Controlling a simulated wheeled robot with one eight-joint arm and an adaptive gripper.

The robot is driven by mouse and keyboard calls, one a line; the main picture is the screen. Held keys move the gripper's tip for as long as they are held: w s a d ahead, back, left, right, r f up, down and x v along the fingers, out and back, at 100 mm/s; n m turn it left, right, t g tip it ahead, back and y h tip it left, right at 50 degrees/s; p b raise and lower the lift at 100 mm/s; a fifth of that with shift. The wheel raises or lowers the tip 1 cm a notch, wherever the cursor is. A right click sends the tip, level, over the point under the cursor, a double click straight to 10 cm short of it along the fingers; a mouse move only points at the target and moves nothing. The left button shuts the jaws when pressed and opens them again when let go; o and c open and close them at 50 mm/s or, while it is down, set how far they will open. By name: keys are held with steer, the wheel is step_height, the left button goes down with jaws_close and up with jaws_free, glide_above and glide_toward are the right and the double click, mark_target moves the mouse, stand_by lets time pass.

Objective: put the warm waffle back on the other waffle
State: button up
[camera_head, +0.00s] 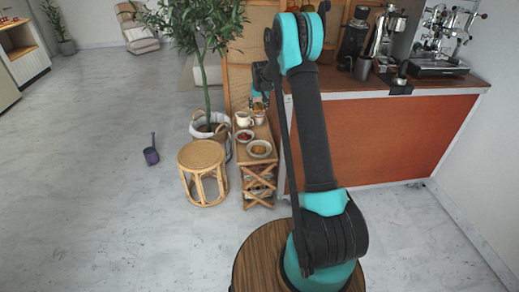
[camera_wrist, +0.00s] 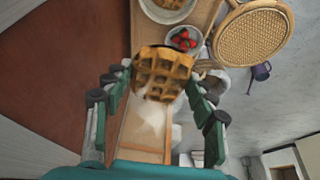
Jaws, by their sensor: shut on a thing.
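My gripper (camera_wrist: 158,78) is shut on a round golden waffle (camera_wrist: 163,66), gripped at its two sides in the wrist view. Pale steam shows just below this waffle in that view. In the head view, my gripper (camera_head: 259,98) is small, above the far end of the small wooden side table (camera_head: 243,157). The other waffle (camera_wrist: 170,3) lies in a white bowl (camera_wrist: 147,8), cut off by the top edge of the wrist view. In the head view, this waffle (camera_head: 259,149) lies in the bowl at the table's near end. The held waffle is apart from it.
A white bowl of red berries (camera_head: 244,136) and a light cup (camera_head: 244,119) share the table top. A round wicker stool (camera_head: 201,155) and a potted tree (camera_head: 211,125) stand to its left. The counter (camera_head: 390,140) with coffee machines is to the right.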

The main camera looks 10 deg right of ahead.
glide_above(260, 147)
steer(key=s, duration=0.1)
step_height(260, 147, down, 6)
steer(key=shift+n, duration=0.3)
steer(key=f, duration=2)
steer(key=shift+s+a+f, duration=0.1)
steer(key=shift+s+f, duration=0.1)
steer(key=shift+s, duration=0.15)
steer(key=o, duration=1.2)
steer(key=shift+f, duration=0.15)
steer(key=shift+o, duration=0.2)
